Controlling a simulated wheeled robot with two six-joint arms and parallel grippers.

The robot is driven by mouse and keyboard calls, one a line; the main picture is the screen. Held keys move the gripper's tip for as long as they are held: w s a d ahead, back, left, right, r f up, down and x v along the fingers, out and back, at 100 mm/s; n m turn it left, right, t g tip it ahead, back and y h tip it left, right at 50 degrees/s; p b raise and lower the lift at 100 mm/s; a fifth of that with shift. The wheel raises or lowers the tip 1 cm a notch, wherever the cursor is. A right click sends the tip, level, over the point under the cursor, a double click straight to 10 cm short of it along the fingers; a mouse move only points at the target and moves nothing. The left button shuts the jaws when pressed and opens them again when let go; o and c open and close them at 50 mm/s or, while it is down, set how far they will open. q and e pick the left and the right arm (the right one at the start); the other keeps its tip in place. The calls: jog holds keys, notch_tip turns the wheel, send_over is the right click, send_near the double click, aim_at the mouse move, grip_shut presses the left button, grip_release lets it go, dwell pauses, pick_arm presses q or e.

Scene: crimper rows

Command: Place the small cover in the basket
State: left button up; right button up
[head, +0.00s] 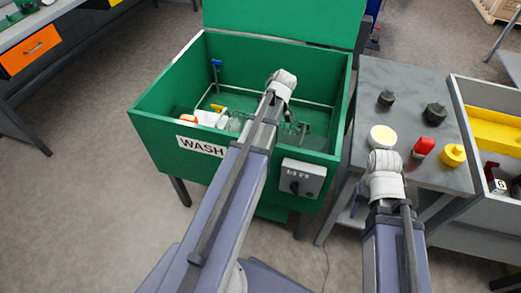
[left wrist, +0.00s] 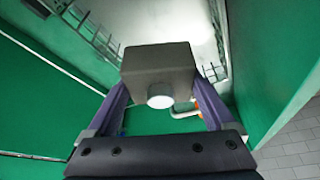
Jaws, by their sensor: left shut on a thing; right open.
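My left gripper (left wrist: 160,95) is shut on a grey, box-like piece with a pale round spot, which I take to be the small cover (left wrist: 157,65). In the head view, my left arm reaches over the green wash tank (head: 165,133), and its white wrist (head: 283,82) hides most of the gripper. Wire mesh, likely the basket (left wrist: 92,35), shows behind the piece in the left wrist view. I cannot tell whether the piece touches it. My right gripper (head: 384,178) is open at the grey table's left part; its fingers are mostly hidden.
The tank holds white and orange items (head: 205,118) and a blue-handled tool (head: 216,66). On the grey table (head: 400,80) are dark knobs (head: 434,114), a pale yellow round piece (head: 383,138), a red piece (head: 423,147) and a yellow piece (head: 453,155). A grey bin (head: 466,108) stands at right.

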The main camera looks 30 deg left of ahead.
pick_arm(q)
jog(key=shift+f+b, duration=5.1)
jog(key=shift+f, duration=0.05)
jog(key=shift+r, duration=0.1)
jog(key=o, duration=1.3)
jog(key=shift+f, duration=0.2)
jog(key=shift+o, duration=1.1)
jog(key=shift+r, duration=0.1)
jog(key=shift+r, duration=0.2)
jog(key=p+v, duration=1.1)
jog(key=v, duration=0.1)
